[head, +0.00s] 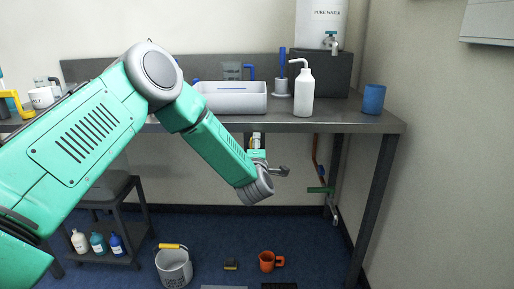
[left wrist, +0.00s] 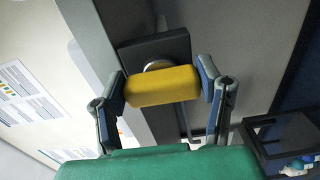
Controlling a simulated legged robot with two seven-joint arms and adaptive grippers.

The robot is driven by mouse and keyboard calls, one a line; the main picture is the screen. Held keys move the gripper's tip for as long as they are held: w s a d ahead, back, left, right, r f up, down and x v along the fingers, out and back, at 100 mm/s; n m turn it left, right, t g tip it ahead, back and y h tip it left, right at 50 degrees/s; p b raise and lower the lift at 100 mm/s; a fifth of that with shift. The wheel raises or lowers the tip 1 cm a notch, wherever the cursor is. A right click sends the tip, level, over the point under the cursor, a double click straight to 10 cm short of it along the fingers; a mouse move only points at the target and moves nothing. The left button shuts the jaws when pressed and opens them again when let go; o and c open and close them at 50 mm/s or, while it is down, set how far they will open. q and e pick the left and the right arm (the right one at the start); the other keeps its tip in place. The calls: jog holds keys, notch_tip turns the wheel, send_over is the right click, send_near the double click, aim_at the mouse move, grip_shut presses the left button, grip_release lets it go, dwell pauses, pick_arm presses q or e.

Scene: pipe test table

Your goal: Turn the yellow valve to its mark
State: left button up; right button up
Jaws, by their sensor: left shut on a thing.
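The yellow valve (left wrist: 162,86) shows as a thick, rounded yellow handle in the left wrist view. It sits in front of a round metal collar on a dark square plate. My left gripper (left wrist: 168,84) is shut on it, with one finger at each end of the handle. The handle lies nearly level across that picture, slightly tilted. No mark for the valve can be made out. In the head view my left arm reaches to just below the table's front edge, and its own links hide most of the gripper. My right gripper is in neither view.
The metal table (head: 350,122) holds a white bin (head: 232,98), a white squeeze bottle (head: 304,91) and a blue cup (head: 373,99). A pipe with a green lever (head: 321,190) stands below. A bucket (head: 173,267), a sponge (head: 231,265) and an orange mug (head: 267,261) are on the floor.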

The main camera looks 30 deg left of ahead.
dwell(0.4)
pick_arm(q)
jog(key=o, duration=1)
jog(key=shift+o, duration=0.8)
jog(key=shift+w+a+f, duration=0.15)
jog(key=shift+f, duration=0.05)
jog(key=v, duration=1.2)
jog(key=shift+a+f, duration=0.1)
